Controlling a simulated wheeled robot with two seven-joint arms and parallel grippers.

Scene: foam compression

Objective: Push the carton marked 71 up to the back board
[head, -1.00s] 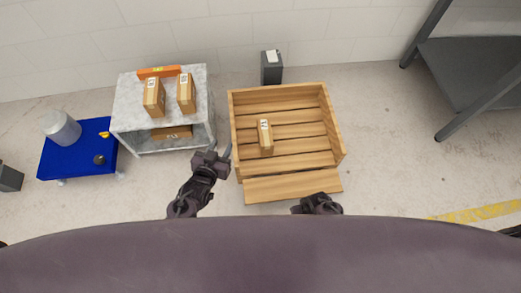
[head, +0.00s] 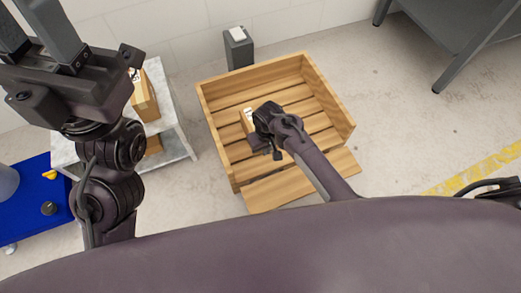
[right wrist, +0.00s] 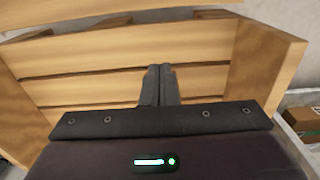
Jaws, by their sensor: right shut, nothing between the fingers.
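A small tan carton (head: 246,116) with a white label stands inside the wooden crate (head: 222,118), left of its middle. My right gripper partly hides it, and I cannot read its number now. The crate's back board (head: 250,81) lies behind the carton, with a gap between them. My right gripper (head: 262,146) is over the crate, on the near right side of the carton; I cannot tell whether they touch. In the right wrist view its fingers (right wrist: 160,72) are together and empty. My left gripper (head: 28,22) is raised at the upper left, fingers apart, empty.
A pale stand (head: 176,139) with another carton (head: 146,101) is left of the crate, partly behind my left arm. A blue table (head: 40,217) is at the far left. A grey post (head: 238,50) stands behind the crate, and a dark rack (head: 465,35) is at right.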

